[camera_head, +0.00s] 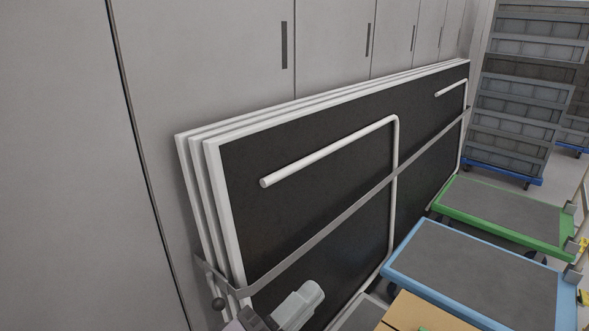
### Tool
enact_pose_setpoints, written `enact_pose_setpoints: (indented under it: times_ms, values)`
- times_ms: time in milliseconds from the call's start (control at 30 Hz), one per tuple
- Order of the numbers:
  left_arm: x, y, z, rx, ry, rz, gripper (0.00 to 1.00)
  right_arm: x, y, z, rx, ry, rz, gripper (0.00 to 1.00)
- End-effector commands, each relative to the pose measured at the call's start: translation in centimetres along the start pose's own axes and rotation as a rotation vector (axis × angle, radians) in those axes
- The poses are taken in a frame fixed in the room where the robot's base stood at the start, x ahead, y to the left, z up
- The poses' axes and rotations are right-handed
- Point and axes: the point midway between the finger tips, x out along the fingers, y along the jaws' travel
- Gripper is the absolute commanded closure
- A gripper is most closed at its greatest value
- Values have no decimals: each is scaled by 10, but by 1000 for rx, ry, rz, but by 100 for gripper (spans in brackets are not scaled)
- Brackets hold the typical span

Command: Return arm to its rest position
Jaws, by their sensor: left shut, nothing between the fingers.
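My left gripper (262,318) shows only in part at the bottom edge, left of centre, as dark and light grey pieces. It is shut, with nothing seen held in it. Its fingertips are hard to make out and the rest of the arm is cut off by the frame. It appears in front of the lower part of the dark folded panels (300,150). My right gripper is not in view.
The white-framed panels lean against grey cabinets (210,50), held by a grey strap. A blue-edged cart (480,270) and a green-edged cart (505,210) stand right. Stacked grey crates (520,100) stand behind. A tan surface (425,312) shows at the bottom.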

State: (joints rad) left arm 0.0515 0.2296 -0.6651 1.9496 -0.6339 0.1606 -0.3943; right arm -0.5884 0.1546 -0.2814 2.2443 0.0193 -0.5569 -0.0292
Motion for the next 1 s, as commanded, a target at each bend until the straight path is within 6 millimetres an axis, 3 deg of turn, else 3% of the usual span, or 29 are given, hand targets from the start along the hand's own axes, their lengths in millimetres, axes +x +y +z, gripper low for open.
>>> enact_pose_setpoints:
  times_ms: [100, 300, 567, 1000]
  values:
    - [-39, 12, 38, -302, -262, 17, 100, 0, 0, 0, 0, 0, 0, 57]
    - [-120, 47, 77, -762, -659, 45, 100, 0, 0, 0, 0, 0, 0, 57]
    - [-222, 90, 73, -1219, -1058, 74, 100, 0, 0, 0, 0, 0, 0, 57]
    - [-218, 24, 61, -1229, -1147, 66, 100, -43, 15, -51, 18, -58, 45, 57]
